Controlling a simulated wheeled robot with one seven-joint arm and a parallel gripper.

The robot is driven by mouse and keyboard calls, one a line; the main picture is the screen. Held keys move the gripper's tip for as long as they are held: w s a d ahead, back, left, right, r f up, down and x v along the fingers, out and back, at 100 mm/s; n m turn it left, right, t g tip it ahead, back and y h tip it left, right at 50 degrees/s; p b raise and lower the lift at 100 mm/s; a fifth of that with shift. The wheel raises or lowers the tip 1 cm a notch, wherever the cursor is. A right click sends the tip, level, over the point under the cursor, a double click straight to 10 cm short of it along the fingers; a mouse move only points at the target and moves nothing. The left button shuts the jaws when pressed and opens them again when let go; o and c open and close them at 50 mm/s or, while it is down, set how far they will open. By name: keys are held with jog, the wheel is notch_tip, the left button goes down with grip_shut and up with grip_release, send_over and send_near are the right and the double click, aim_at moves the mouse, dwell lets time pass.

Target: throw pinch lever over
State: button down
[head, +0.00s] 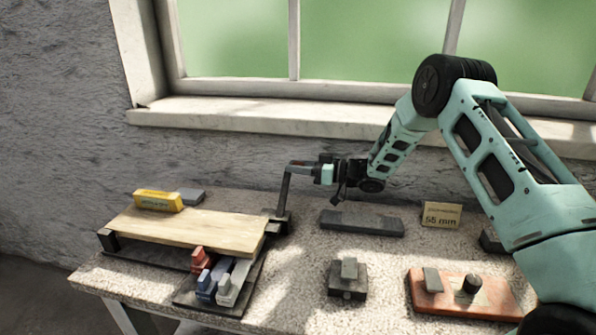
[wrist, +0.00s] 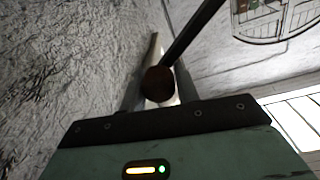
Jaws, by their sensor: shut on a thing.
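The pinch lever (head: 284,195) is a dark, slim bar standing nearly upright from a dark base (head: 277,219) at the right end of a pale wooden board. My gripper (head: 297,170) comes in from the right and is shut on the lever's upper end. In the wrist view, the lever's round brown end (wrist: 158,84) sits between my fingers, with its dark rod running up to the right. The finger contact is partly hidden in the head view.
The wooden board (head: 185,229) bears a yellow block (head: 158,200). A dark flat bar (head: 361,222), a "55 mm" card (head: 441,215), a small dark fixture (head: 347,280) and an orange plate (head: 490,297) stand to the right.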

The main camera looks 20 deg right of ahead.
jog(key=s+a+r+n+b, duration=0.4)
jog(key=s+r+n, duration=0.2)
jog(key=s+n, duration=0.1)
jog(key=shift+s+a+r+y+b, duration=0.2)
jog(key=shift+s+r+y+b, duration=0.1)
jog(key=shift+s+b, duration=0.15)
jog(key=shift+n, duration=0.3)
jog(key=c, duration=1.1)
grip_release()
jog(key=shift+o, duration=0.2)
jog(key=shift+s, duration=0.1)
jog(key=b+v, duration=0.1)
jog(key=v, duration=1.6)
jog(key=shift+d, duration=0.15)
jog(key=shift+s, duration=0.1)
